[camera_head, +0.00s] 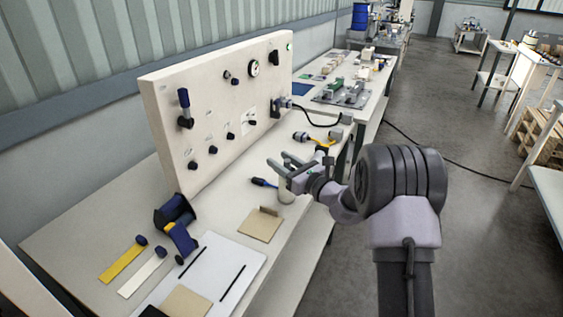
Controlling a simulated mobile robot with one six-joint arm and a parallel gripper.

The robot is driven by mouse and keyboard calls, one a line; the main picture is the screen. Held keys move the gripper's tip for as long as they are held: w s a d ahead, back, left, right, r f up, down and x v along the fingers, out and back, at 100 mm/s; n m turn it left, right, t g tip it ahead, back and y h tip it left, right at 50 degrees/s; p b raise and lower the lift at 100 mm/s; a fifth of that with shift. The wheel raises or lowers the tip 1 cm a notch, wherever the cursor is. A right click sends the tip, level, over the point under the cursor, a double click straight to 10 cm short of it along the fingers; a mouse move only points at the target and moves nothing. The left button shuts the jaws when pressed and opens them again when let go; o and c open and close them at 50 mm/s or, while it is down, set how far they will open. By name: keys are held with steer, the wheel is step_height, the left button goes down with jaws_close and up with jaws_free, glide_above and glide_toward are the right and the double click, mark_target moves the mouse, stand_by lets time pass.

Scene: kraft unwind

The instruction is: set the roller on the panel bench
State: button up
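The panel bench (232,209) is a long pale bench with an upright white panel (215,95) carrying knobs, a gauge and switches. My gripper (281,162) is above the bench's front edge, right of the panel, its fingers pointing left. The fingers look spread, with nothing clear between them. A pale cylinder (287,193) shows just below the gripper; I cannot tell whether it stands on the bench or touches the gripper. I cannot tell for certain which thing is the roller.
A blue tape dispenser (175,222), yellow strip (122,264), white sheet (235,262), tan board (260,226) and blue-handled tool (263,183) lie on the bench. A second bench (325,113) with fixtures stands behind. A black cable crosses the open floor at right.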

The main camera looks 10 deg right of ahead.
steer(key=shift+r, duration=0.15)
steer(key=p+v, duration=0.2)
steer(key=v, duration=1)
steer(key=s+a+r+n+g+y, duration=0.4)
steer(key=s+a+r+n+g, duration=0.3)
steer(key=a, duration=0.4)
steer(key=s+a+r+n+g+h, duration=0.1)
steer(key=s+a+n+g+h, duration=0.25)
steer(key=s, duration=0.55)
steer(key=s+a+n+g, duration=0.2)
steer(key=s+a+n, duration=0.2)
steer(key=s+n, duration=0.35)
steer(key=s+d+n+t+h, duration=0.3)
steer(key=s+d+n+h, duration=0.4)
steer(key=s, duration=0.4)
steer(key=shift+s+d+h, duration=0.2)
steer(key=shift+d+h, duration=0.35)
steer(key=shift+d, duration=0.65)
